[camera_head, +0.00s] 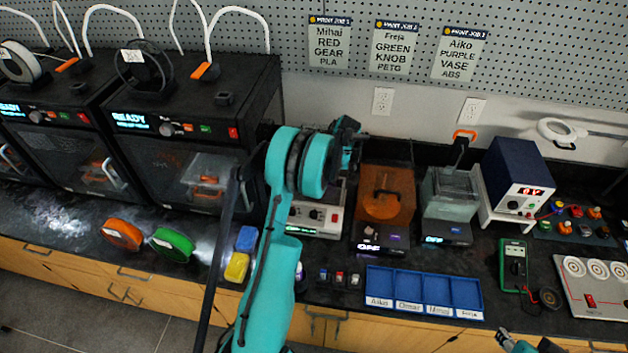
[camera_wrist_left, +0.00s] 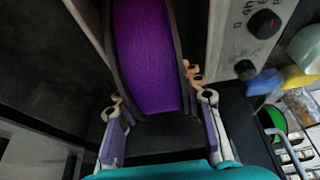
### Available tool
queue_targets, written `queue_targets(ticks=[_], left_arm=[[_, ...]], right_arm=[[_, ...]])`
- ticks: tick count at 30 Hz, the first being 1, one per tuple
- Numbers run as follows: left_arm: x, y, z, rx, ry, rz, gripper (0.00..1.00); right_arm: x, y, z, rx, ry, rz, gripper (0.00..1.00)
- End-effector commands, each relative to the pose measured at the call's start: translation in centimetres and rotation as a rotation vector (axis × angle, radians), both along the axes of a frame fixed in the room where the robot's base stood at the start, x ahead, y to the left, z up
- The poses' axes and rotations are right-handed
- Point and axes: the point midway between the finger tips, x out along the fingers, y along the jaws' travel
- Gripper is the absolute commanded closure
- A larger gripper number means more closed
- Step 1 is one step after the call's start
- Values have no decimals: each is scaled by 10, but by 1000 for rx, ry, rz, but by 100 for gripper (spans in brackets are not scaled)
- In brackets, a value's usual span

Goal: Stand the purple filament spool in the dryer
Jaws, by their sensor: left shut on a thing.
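The purple filament spool (camera_wrist_left: 146,60), with dark flanges, is upright between the fingers of my left gripper (camera_wrist_left: 160,100) in the left wrist view. The gripper is shut on it. In the head view my teal left arm hides the spool, and its wrist reaches over the back of the bench.
A grey-white instrument (camera_head: 318,215) stands left of the orange box, a clear-topped unit (camera_head: 450,190) right of it. Orange (camera_head: 122,234) and green (camera_head: 172,244) spools stand at the left front. A blue sorting tray (camera_head: 424,290) lies in front.

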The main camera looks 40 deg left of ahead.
Motion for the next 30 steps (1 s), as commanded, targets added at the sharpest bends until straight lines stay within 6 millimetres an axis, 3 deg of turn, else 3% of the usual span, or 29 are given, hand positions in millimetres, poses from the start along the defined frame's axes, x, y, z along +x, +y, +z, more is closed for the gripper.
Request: queue_targets(ticks=[8, 9, 11, 22, 30], left_arm=[[0, 0, -3, 0, 0, 0, 100], [0, 0, -2, 0, 0, 0, 51], [0, 0, -2, -1, 0, 0, 41], [0, 0, 4, 0, 0, 0, 41], [10, -18, 52, -1, -1, -1, 41]], right_arm=[[0, 0, -3, 0, 0, 0, 60], [0, 0, -2, 0, 0, 0, 60], [0, 0, -1, 0, 0, 0, 60], [0, 0, 3, 0, 0, 0, 60], [0, 0, 15, 0, 0, 0, 60]])
